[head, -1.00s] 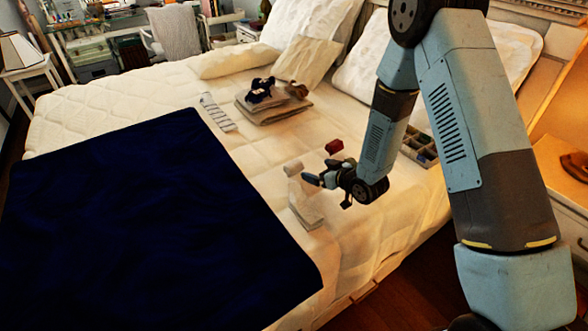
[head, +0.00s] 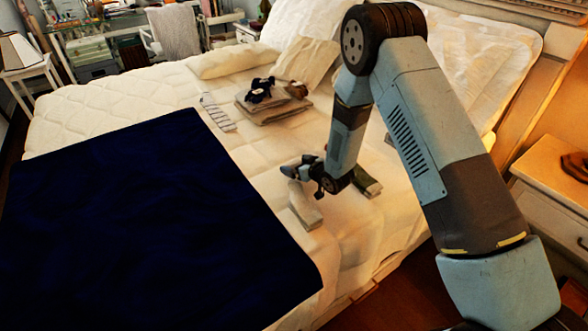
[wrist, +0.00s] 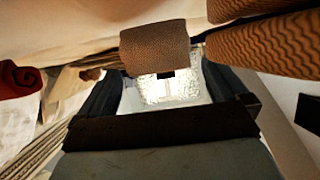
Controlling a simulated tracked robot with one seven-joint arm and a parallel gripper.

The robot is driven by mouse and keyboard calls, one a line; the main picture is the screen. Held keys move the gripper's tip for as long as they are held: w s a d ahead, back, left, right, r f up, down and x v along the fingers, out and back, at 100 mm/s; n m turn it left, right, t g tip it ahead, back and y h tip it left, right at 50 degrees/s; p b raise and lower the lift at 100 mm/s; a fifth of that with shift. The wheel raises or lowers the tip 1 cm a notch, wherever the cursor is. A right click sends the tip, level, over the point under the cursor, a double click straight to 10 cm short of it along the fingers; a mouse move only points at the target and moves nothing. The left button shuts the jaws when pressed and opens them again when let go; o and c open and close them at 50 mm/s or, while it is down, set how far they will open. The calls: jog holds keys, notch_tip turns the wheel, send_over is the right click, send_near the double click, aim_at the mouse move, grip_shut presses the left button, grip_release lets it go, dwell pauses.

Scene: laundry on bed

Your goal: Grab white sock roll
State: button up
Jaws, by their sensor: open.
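My gripper (head: 301,169) is low over the right side of the bed in the head view, beside a folded pale cloth. In the wrist view my gripper (wrist: 165,88) has its two dark fingers apart. A bright white textured thing (wrist: 160,91) shows between them. It may be the white sock roll, but I cannot tell for sure. A taupe ribbed roll (wrist: 154,46) lies just above it in the picture and partly covers it. In the head view I cannot make out the white sock roll, which my gripper seems to hide.
A red roll (wrist: 18,80) is at the left in the wrist view, and brown ribbed rolls (wrist: 265,47) are at the upper right. The folded pale cloth (head: 305,208) lies near my gripper. A dark blue blanket (head: 140,230) covers the bed's left. Folded cloths (head: 262,113) lie farther back.

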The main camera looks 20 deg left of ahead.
jog(key=shift+w+a, duration=0.1)
jog(key=shift+a, duration=0.05)
jog(key=shift+c, duration=0.5)
jog(key=c, duration=1)
